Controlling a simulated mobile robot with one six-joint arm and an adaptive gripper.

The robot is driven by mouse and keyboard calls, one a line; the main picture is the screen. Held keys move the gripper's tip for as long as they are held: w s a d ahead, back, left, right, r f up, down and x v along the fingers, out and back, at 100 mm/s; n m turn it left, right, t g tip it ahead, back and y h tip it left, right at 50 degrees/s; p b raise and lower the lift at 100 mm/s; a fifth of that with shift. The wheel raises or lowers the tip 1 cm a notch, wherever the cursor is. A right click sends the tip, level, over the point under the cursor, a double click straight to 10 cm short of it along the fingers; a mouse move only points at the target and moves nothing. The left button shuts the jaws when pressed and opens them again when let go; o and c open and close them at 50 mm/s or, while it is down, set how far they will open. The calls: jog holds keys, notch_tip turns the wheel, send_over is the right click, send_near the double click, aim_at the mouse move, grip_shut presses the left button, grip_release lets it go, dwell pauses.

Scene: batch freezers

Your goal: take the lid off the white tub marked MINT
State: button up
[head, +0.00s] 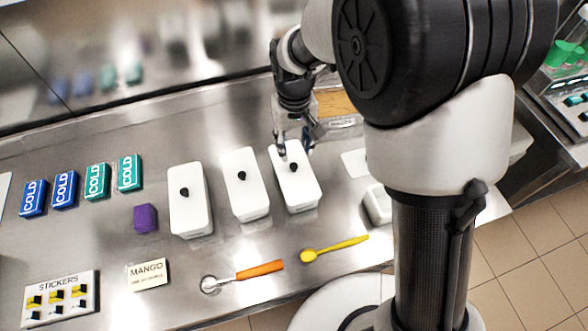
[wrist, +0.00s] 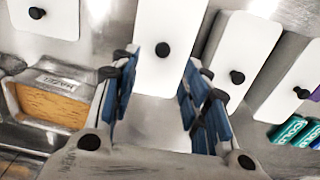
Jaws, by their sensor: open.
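Three white tubs with white lids and black knobs stand in a row on the steel counter: a left one (head: 190,215), a middle one (head: 243,195) and a right one (head: 300,190). Their front markings are too small to read, so I cannot tell which is MINT. My gripper (head: 293,146) is over the back part of the right tub. In the wrist view my gripper (wrist: 162,66) is open, its blue-padded fingers spread apart. The right tub's lid (wrist: 170,20) and knob (wrist: 163,50) show between and beyond the fingertips, with nothing held.
A steel pan with tan contents (wrist: 55,105) sits close beside my gripper. COLD packs (head: 97,181), a purple block (head: 145,218), a MANGO card (head: 148,274), an orange-handled scoop (head: 258,270) and a yellow spatula (head: 335,248) lie around. A white container (head: 376,205) is partly hidden by my arm.

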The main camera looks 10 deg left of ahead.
aim_at(294, 165)
jog(key=f+b, duration=0.1)
jog(key=f, duration=0.2)
jog(key=f+b, duration=0.1)
jog(key=f, duration=0.3)
jog(key=shift+s+a+f, duration=0.1)
jog(key=shift+s+f, duration=0.1)
jog(key=shift+f, duration=0.1)
jog(key=shift+r, duration=0.1)
grip_shut()
